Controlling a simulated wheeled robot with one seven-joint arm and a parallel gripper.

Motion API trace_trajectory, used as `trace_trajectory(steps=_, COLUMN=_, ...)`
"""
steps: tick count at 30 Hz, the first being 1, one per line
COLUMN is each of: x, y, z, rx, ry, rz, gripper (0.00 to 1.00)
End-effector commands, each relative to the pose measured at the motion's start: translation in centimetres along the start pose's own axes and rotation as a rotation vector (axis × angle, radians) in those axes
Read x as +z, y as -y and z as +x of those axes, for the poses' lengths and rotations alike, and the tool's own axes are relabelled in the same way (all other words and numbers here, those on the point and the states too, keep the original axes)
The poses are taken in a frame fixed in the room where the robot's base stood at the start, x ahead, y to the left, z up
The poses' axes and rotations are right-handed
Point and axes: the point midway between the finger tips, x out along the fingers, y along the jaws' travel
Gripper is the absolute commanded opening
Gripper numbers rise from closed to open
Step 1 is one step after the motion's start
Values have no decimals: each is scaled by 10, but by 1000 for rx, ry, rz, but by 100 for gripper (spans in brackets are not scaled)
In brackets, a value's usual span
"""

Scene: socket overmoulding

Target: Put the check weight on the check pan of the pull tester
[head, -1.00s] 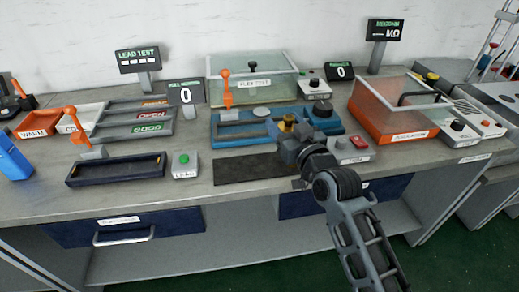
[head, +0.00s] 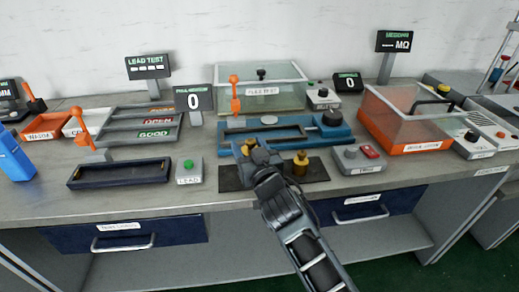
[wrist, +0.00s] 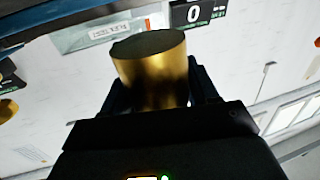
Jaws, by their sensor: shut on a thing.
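My gripper (head: 247,149) is shut on a brass cylinder, the check weight (wrist: 152,75), which fills the space between the jaws in the wrist view. In the head view the held weight is mostly hidden by my gripper. The pull tester (head: 228,138) is a long blue base with an orange lever (head: 235,90). A pale round disc (head: 268,119), apparently the check pan, sits at its back edge. My gripper is in front of the tester, apart from the disc. A second brass weight (head: 301,163) stands on the dark mat (head: 318,172).
A dark round knob (head: 332,118) is at the tester's right end. A clear-lidded box (head: 285,90) stands behind. A grey switch box (head: 358,160) is right of the mat, and a green-button box (head: 189,171) is left. The pull display (head: 194,103) shows 0.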

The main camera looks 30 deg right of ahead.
Motion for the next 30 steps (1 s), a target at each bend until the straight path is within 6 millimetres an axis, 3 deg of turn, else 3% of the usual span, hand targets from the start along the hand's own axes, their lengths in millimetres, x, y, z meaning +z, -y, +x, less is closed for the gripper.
trace_trajectory(steps=5, x=2, y=4, z=3, rx=-1, ry=-7, rz=-1, gripper=0)
trace_trajectory(steps=13, x=32, y=4, z=3, rx=-1, ry=-7, rz=-1, gripper=0)
trace_trajectory(steps=29, x=38, y=4, z=3, rx=-1, ry=-8, rz=0, gripper=0)
trace_trajectory(steps=30, x=41, y=3, z=2, rx=1, ry=-2, rz=-1, gripper=61)
